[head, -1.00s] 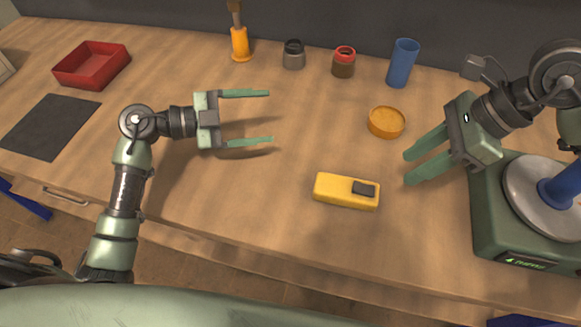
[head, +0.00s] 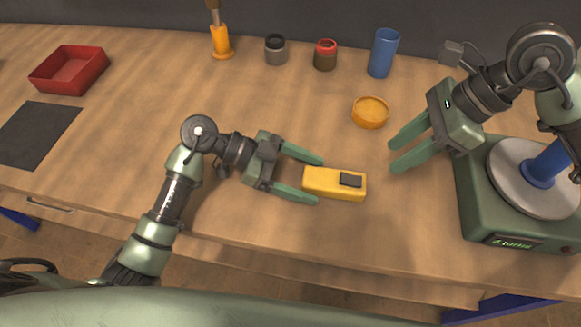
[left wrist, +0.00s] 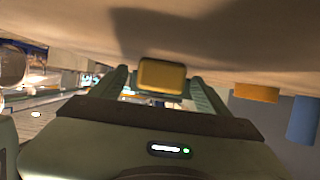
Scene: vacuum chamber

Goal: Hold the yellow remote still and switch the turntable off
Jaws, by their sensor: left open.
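The yellow remote (head: 322,184) lies on the table with a dark button (head: 351,180) near its right end. My left gripper (head: 312,181) is open, its fingers on either side of the remote's left end. In the left wrist view the remote (left wrist: 161,76) shows between the two fingers; whether they touch it is unclear. The turntable (head: 477,213) stands at the right, a green base with a pale disc (head: 510,180) and a lit green display (head: 512,242) in front. My right gripper (head: 391,156) is open and empty, right of the remote, with a gap between them.
An orange round dish (head: 370,112) sits behind the remote. Two small jars (head: 275,49) (head: 325,54), a blue cup (head: 383,53) and an orange brush holder (head: 221,42) stand at the back. A blue cylinder (head: 547,163) stands on the disc. A red tray (head: 69,70) and dark mat (head: 38,133) lie left.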

